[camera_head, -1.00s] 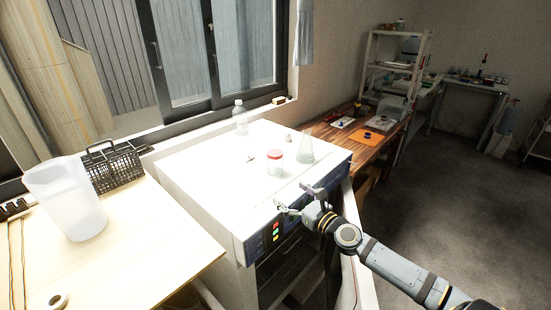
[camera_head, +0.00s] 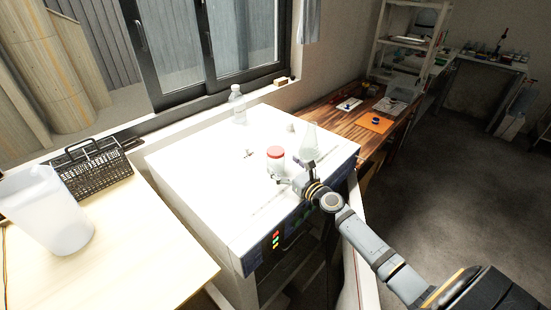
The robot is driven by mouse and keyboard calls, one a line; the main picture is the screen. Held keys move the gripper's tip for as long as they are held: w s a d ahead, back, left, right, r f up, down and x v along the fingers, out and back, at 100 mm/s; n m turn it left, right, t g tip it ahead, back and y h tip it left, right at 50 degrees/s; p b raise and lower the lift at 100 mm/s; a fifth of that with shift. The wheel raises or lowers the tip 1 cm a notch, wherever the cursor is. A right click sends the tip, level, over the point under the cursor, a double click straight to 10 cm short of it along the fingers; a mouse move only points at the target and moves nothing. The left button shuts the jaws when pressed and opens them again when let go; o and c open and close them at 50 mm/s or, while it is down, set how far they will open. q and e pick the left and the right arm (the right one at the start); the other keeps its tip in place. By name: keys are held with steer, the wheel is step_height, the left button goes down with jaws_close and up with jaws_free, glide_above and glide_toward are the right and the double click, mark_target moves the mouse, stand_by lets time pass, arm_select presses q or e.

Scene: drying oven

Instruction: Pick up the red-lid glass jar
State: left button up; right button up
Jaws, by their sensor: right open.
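The red-lid glass jar (camera_head: 276,157) stands upright on the white top of the drying oven (camera_head: 205,175), near its front edge. My right gripper (camera_head: 285,183) is just in front of the jar, low over the oven top, with its fingers apart and nothing held. The fingers are small in the picture, and I cannot tell whether one touches the jar. A clear conical flask (camera_head: 309,143) stands right of the jar, close behind the gripper. My left gripper is not in view.
A clear bottle (camera_head: 238,106) stands at the oven's back edge. A small stopper-like piece (camera_head: 248,154) lies left of the jar. A white bucket (camera_head: 45,210) and black wire basket (camera_head: 92,170) are on the left table. The oven top's left part is clear.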

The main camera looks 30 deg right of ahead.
steer(key=shift+w+a+r, duration=0.1)
steer(key=shift+w+r, duration=0.05)
steer(key=shift+w, duration=0.35)
steer(key=w, duration=0.4)
steer(key=shift+a+f+p, duration=0.2)
steer(key=shift+a+p, duration=0.05)
steer(key=shift+p, duration=0.05)
steer(key=shift+f, duration=0.1)
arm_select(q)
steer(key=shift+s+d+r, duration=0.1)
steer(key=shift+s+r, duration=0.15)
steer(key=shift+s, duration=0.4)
arm_select(e)
steer(key=c, duration=1.2)
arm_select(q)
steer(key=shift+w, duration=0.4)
arm_select(e)
steer(key=shift+c, duration=0.4)
